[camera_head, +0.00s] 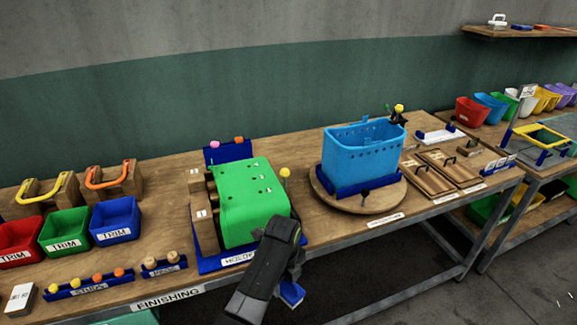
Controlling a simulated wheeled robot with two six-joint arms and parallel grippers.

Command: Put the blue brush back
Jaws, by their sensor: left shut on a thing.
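My left gripper (294,268) is at the front edge of the finishing table, in front of the green part. It is shut on a small blue block-like piece, which looks like the blue brush (291,294). The brush hangs below the gripper, beyond the table's front edge. The gripper and my arm hide part of it, and its bristles cannot be made out. My right gripper is not in view.
A green moulded part (247,200) sits in a blue holder near my gripper. A blue basket (361,154) stands on a round wooden turntable (373,199). Trim bins (115,220) stand left. Wooden trays (450,166) lie right. A wall shelf (522,35) holds small items.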

